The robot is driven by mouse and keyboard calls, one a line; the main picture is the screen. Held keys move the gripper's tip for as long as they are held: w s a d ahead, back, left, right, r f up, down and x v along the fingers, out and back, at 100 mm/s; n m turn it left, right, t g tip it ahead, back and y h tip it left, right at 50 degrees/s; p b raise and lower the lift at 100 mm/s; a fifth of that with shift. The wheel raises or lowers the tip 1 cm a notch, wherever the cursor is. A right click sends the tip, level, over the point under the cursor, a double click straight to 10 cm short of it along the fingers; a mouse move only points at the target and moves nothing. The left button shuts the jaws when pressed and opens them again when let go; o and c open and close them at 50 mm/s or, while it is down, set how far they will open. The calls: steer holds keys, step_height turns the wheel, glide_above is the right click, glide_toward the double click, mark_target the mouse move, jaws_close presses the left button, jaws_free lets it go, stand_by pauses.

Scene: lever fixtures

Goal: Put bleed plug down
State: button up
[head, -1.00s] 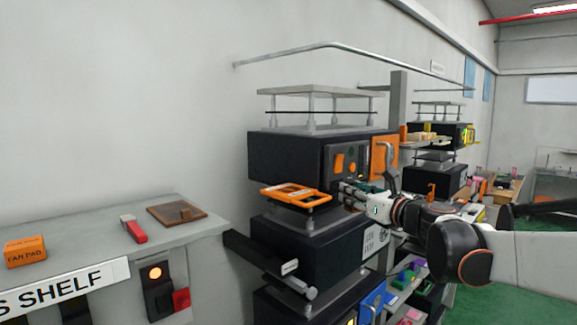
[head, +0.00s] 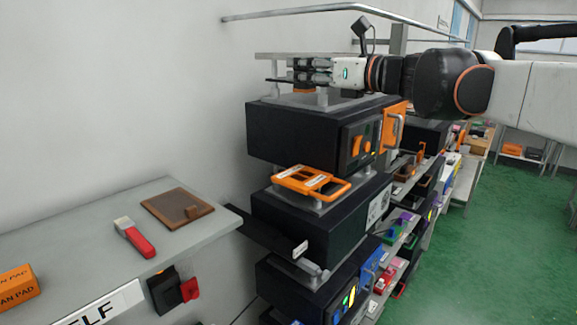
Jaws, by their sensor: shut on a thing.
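My gripper (head: 292,73) reaches in from the right, level, between the posts of the upper black unit (head: 295,138) and just under its raised grey plate (head: 268,56). Its fingers are shut. A small orange piece, which I take as the bleed plug (head: 303,91), shows just below the fingers, above the unit's grey top. The fingers hide most of it, and I cannot tell whether it touches the top.
An orange double-handled frame (head: 312,182) lies on the unit below. An orange panel (head: 393,125) with a handle stands at the upper unit's right. A shelf (head: 75,232) at left holds a red-handled tool (head: 134,237) and a brown board (head: 177,208). A rail (head: 290,14) runs above.

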step_height(320, 180, down, 20)
steer(key=shift+s+r+p, duration=0.1)
steer(key=shift+r+p, duration=0.1)
steer(key=shift+p, duration=0.6)
steer(key=shift+f, duration=0.25)
steer(key=o, duration=1)
steer(key=shift+o, duration=0.4)
steer(key=shift+r, duration=0.1)
steer(key=shift+r, duration=0.1)
steer(key=b+v, duration=0.2)
steer(key=v, duration=1)
